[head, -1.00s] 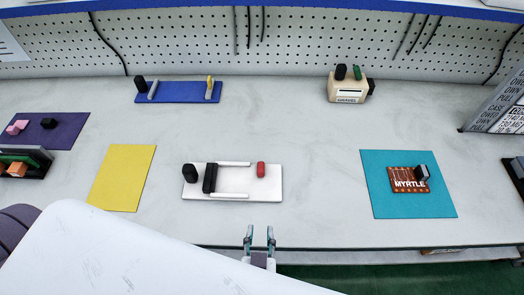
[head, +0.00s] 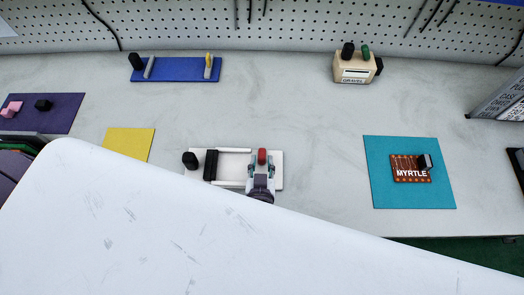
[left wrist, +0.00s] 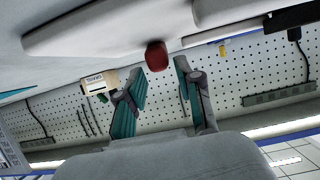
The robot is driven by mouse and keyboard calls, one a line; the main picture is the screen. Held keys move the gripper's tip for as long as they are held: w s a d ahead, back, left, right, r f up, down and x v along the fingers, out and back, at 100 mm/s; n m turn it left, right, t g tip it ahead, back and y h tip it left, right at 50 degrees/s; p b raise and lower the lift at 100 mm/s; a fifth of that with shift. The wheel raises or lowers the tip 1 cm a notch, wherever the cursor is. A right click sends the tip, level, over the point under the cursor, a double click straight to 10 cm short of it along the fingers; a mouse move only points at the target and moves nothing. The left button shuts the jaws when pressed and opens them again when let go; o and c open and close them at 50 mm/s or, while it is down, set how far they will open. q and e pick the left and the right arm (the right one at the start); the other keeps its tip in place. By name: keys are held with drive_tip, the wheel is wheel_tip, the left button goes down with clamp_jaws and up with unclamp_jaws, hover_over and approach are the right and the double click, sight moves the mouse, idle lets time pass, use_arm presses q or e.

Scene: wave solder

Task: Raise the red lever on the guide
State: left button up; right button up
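The red lever (head: 262,155) stands at the right part of the white guide (head: 232,168), which lies on the bench in the head view. My left gripper (head: 261,163) is over the guide's right part, with its fingertips at the near side of the lever. In the left wrist view the red lever (left wrist: 156,56) shows between and just beyond the two spread fingers (left wrist: 158,78). Gaps show on both sides, so the gripper is open and not closed on it. The white guide (left wrist: 110,24) fills the top there. My right gripper is in no view.
A black knob (head: 190,160) and black block (head: 210,165) are on the guide's left. Behind are a blue fixture (head: 180,70) and a beige box (head: 354,69). A teal mat (head: 385,195) with a brown board (head: 408,169) lies right. A yellow mat (head: 128,143) lies left.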

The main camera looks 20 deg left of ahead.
sight(262, 156)
use_arm(q)
drive_tip(key=shift+x, duration=1.2)
drive_tip(key=shift+w+a+f+p, duration=0.1)
drive_tip(key=shift+w+a+p, duration=0.05)
drive_tip(key=shift+w+p, duration=0.2)
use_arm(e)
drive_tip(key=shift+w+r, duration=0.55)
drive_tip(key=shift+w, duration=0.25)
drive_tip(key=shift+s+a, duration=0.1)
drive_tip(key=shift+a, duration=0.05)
